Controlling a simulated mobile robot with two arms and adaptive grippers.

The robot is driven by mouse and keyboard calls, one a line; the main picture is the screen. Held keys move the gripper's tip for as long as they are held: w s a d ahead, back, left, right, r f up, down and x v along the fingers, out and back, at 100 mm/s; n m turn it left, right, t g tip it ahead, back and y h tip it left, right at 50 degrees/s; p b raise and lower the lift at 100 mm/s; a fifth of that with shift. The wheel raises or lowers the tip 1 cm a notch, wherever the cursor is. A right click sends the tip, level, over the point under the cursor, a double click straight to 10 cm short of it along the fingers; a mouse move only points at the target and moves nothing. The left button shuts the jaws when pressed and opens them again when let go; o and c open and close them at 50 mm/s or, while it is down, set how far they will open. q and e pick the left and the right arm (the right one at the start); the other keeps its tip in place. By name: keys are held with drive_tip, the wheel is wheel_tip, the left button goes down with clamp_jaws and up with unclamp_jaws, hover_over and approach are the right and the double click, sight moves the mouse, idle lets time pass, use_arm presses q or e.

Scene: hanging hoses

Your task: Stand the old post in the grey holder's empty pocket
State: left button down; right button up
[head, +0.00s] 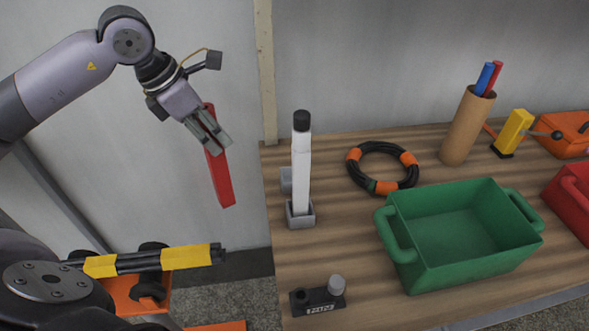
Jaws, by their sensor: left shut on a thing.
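My left gripper (215,136) is shut on a red post (221,178), gripping its upper part. The post hangs tilted, its lower end free in the air left of the table. It is probably the old post; no marking shows this. The grey holder (301,220) stands near the table's left edge. A white post with a black top (301,165) stands upright in it. A smaller grey part (286,181) shows behind the white post's left side; I cannot tell whether it is an empty pocket. My right gripper is not in view.
A black block with a grey knob (336,285) lies at the table's front left. A coiled black hose (381,145), a green crate (405,268), a cardboard tube (461,135) and a yellow-handled tool (513,132) occupy the table. A pale upright strip (265,75) rises behind its left edge.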

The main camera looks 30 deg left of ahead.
use_arm(q)
drive_tip(key=w+d+f+p, duration=0.1)
drive_tip(key=w+d+p, duration=0.3)
drive_tip(key=w, duration=0.3)
drive_tip(key=w+d+f+p, duration=0.2)
drive_tip(key=w+d+p, duration=0.3)
drive_tip(key=w, duration=0.3)
drive_tip(key=shift+f+p, duration=0.15)
drive_tip(key=shift+p, duration=0.15)
drive_tip(key=c, duration=1.2)
unclamp_jaws()
drive_tip(key=shift+c, duration=0.2)
drive_tip(key=b+v, duration=0.2)
drive_tip(key=v, duration=1)
drive_tip(key=shift+s, duration=0.1)
